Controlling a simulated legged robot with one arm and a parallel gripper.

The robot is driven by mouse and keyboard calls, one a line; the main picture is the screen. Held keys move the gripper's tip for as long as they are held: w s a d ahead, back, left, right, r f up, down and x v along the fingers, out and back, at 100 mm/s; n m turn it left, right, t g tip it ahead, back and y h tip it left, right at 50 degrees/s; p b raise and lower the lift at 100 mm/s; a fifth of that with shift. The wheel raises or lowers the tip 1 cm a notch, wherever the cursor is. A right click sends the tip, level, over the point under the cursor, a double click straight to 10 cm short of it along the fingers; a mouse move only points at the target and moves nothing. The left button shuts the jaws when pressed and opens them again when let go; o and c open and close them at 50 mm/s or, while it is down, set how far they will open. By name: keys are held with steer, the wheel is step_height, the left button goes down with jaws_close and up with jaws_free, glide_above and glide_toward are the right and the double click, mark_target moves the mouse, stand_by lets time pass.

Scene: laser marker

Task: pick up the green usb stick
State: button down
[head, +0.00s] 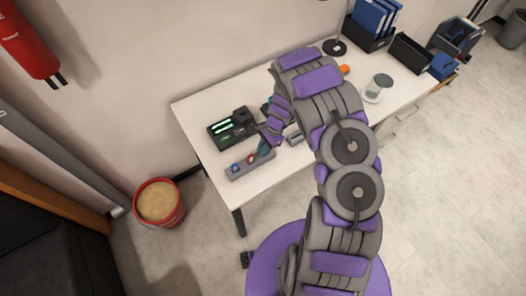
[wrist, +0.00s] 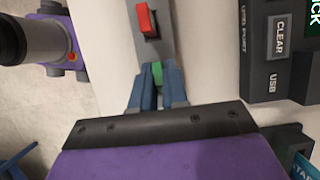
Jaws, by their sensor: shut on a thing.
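The green USB stick (wrist: 158,74) shows as a small green patch between the blue fingertips of my gripper (wrist: 154,80) in the wrist view. My gripper is shut on it. Most of the stick is hidden by the fingers. In the head view my gripper (head: 264,150) is low over the table at the grey power strip (head: 240,170), and the stick cannot be made out there. The strip also shows in the wrist view (wrist: 152,48), just beyond the fingertips, with a red switch. I cannot tell whether the stick touches the strip or table.
A black device (head: 228,133) with green lit bars stands left of my gripper on the white table (head: 205,108). A glass jar (head: 380,84), a black lamp base (head: 334,47) and blue binders (head: 374,15) are farther right. A red bucket (head: 160,203) stands on the floor.

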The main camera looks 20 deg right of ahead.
steer(key=shift+d, duration=0.8)
steer(key=shift+w+a+r, duration=0.1)
steer(key=shift+a+r, duration=0.05)
steer(key=shift+r, duration=0.15)
steer(key=r+p, duration=0.1)
steer(key=r, duration=0.2)
steer(key=shift+a+r, duration=0.15)
steer(key=shift+a, duration=0.05)
steer(key=s+d, duration=0.2)
steer(key=s, duration=0.5)
steer(key=s+d+r, duration=0.1)
steer(key=s+d, duration=0.2)
steer(key=s, duration=0.5)
steer(key=shift+s+p, duration=0.2)
steer(key=shift+p, duration=0.2)
